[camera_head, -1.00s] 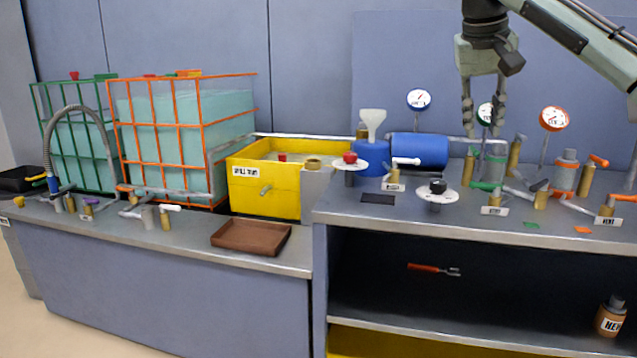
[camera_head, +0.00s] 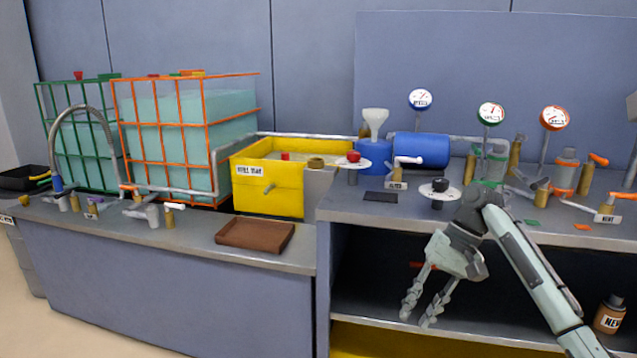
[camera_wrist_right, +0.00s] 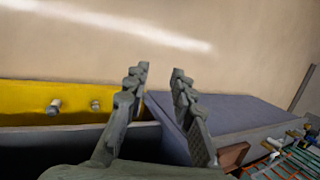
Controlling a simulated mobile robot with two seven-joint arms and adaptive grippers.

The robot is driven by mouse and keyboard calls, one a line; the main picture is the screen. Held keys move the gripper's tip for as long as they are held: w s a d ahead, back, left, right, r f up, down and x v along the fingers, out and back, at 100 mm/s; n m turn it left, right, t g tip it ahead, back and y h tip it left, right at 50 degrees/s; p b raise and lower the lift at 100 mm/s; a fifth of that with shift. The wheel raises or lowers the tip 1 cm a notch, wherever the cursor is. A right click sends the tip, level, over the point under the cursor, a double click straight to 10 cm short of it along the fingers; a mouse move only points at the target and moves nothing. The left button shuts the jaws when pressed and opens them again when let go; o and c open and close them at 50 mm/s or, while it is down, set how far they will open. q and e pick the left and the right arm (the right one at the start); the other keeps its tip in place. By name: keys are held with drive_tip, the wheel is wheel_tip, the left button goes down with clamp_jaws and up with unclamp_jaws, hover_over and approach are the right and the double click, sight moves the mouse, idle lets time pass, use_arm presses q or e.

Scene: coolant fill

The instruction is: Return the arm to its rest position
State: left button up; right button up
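My right gripper (camera_head: 425,308) hangs in front of the right-hand bench, level with its open shelf, fingers pointing down and a little left. Its two fingers stand apart with nothing between them. The right wrist view also shows the open, empty fingers (camera_wrist_right: 158,88) against the floor and the bench fronts. My right arm comes in from the lower right and hides part of the bench edge and shelf. My left gripper is in neither view.
The bench edge (camera_head: 470,228) and lower shelf (camera_head: 490,327) are close behind the right gripper. A bottle (camera_head: 609,315) stands on the shelf. A brown tray (camera_head: 255,236) lies on the left bench. Gauges, valves and a blue tank (camera_head: 422,150) stand on the upper right bench.

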drive_tip(key=s+d+f+m+g+y, duration=0.1)
drive_tip(key=s+f+m+y, duration=0.1)
drive_tip(key=s+f, duration=0.6)
drive_tip(key=w+d+f+t+h, duration=0.35)
drive_tip(key=w+d+t, duration=0.2)
drive_tip(key=w, duration=0.65)
drive_tip(key=w+d+r+n+t+h, duration=0.3)
drive_tip(key=w+d+r+t+h, duration=0.15)
drive_tip(key=w+d, duration=0.3)
drive_tip(key=w+d+r+n+t+h, duration=0.35)
drive_tip(key=w+d+r, duration=0.2)
drive_tip(key=d, duration=0.25)
drive_tip(key=s+a+f+g+y, duration=0.1)
drive_tip(key=s+a+f+g, duration=0.15)
drive_tip(key=s+f, duration=0.85)
drive_tip(key=s+a+f+g+y, duration=0.1)
drive_tip(key=s+a+f, duration=0.45)
drive_tip(key=f, duration=0.95)
drive_tip(key=s+a+f+g, duration=0.1)
drive_tip(key=s+f, duration=0.4)
drive_tip(key=s, duration=0.6)
drive_tip(key=s+a+f+g+y, duration=0.1)
drive_tip(key=s+a+f+g, duration=0.1)
drive_tip(key=s+f, duration=0.4)
drive_tip(key=s+a+f+g, duration=0.2)
drive_tip(key=s+f, duration=0.3)
drive_tip(key=s, duration=1.1)
drive_tip(key=shift+f, duration=0.3)
